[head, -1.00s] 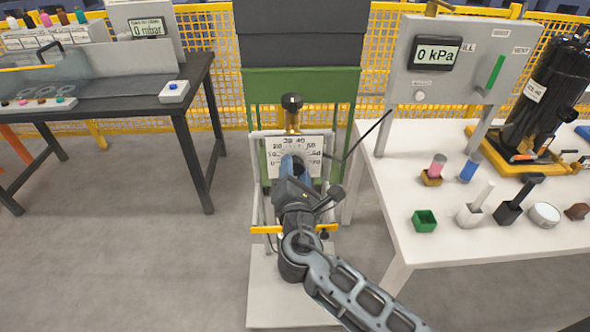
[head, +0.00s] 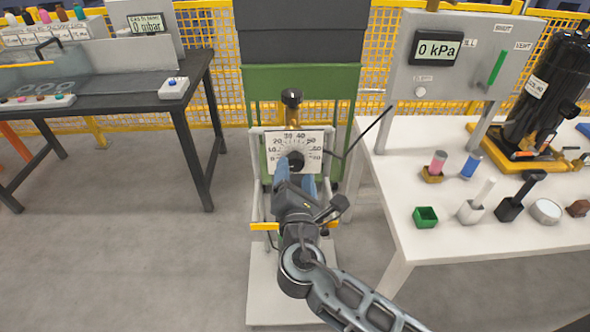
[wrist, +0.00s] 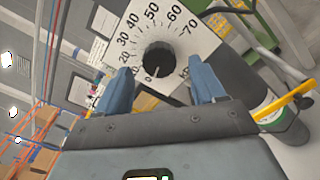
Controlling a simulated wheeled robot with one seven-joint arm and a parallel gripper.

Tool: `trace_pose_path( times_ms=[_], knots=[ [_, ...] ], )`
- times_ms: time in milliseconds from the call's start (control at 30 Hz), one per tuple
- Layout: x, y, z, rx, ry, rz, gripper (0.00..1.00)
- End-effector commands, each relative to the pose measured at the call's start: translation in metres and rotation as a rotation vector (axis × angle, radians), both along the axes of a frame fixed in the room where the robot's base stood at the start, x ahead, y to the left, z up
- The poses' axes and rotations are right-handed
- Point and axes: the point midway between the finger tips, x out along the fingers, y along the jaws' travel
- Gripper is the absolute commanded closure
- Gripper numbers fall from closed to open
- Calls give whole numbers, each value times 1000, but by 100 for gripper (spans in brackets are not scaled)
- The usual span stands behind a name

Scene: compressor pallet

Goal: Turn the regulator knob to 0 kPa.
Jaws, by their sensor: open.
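The regulator knob (head: 295,159) is a dark round knob in the middle of a white dial plate (head: 313,139) with printed numbers. In the wrist view the knob (wrist: 159,60) faces me, with a small pale mark near its lower edge.
A panel display (head: 437,50) reads 0 kPa. A black-knobbed yellow fitting (head: 292,102) stands above the dial, and a thin dark lever (head: 372,132) sticks out at its right. The white table (head: 440,240) at right holds several small parts. A dark workbench (head: 110,97) stands left.

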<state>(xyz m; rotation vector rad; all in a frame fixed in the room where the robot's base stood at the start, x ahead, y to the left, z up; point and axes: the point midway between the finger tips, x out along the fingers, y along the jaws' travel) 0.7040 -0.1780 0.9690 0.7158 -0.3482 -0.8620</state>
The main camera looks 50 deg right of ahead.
Motion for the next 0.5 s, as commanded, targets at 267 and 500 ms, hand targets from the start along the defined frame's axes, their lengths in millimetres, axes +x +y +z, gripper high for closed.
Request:
trace_pose_path(
  times_ms=[267, 500],
  knots=[
    [-23, 31, -2, 0, 1, 2, 31],
    [-28, 36, 0, -1, 0, 1, 31]
  ],
)
